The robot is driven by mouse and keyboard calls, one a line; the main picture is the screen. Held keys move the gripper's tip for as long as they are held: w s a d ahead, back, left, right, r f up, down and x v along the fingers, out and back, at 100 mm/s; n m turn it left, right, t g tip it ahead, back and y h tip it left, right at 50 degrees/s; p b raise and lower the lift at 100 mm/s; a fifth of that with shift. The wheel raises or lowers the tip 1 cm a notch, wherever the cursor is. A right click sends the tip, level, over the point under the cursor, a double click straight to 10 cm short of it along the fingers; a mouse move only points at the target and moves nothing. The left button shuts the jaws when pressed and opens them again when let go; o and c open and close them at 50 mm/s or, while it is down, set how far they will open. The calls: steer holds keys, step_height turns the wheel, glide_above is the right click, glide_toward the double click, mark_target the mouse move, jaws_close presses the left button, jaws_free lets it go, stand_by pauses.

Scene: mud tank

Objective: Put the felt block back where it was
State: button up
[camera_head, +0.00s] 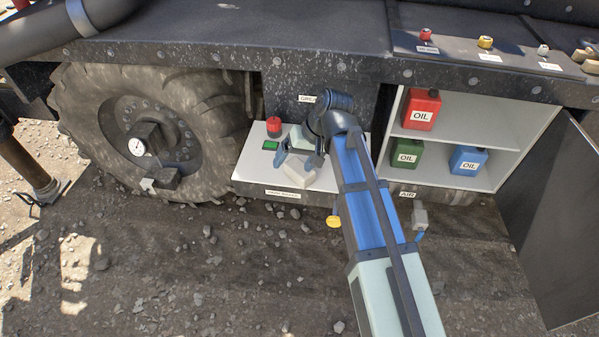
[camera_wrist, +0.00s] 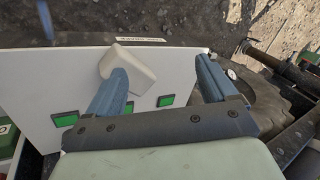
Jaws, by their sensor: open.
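The felt block seems to be the off-white block (camera_head: 299,177), which rests on a white fold-down shelf (camera_head: 247,174) beside the wheel. It lies near the shelf's front edge. The block also shows in the wrist view (camera_wrist: 130,57), where my left-hand finger covers part of it. My gripper (camera_head: 298,160) is over the shelf just behind the block, with its blue fingers apart and nothing between them. In the wrist view my gripper (camera_wrist: 163,70) has the block towards its left finger, not centred. I cannot tell whether that finger touches it.
Green squares (camera_wrist: 166,100) mark the shelf; one green patch (camera_head: 270,145) shows near a red-topped item (camera_head: 274,126). A big tyre (camera_head: 85,100) stands left. At right, a cabinet (camera_head: 452,185) holds red (camera_head: 421,110), green (camera_head: 406,153) and blue (camera_head: 468,160) oil cans.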

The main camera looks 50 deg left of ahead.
steer(key=s+d+m+g+y, duration=0.3)
steer(key=s+d+m+y, duration=0.1)
steer(key=m, duration=0.3)
steer(key=m+t+y, duration=0.5)
steer(key=m+y, duration=0.6)
steer(key=m, duration=1.2)
glide_toward(310, 177)
steer(key=a, duration=0.4)
steer(key=shift+s+a+r, duration=0.2)
steer(key=shift+a+r, duration=0.05)
steer(key=shift+w+a+f, duration=0.1)
steer(key=shift+a, duration=0.35)
steer(key=a, duration=0.4)
steer(key=s+a, duration=0.1)
steer(key=a, duration=0.1)
steer(key=shift+a, duration=0.25)
steer(key=shift+c, duration=0.4)
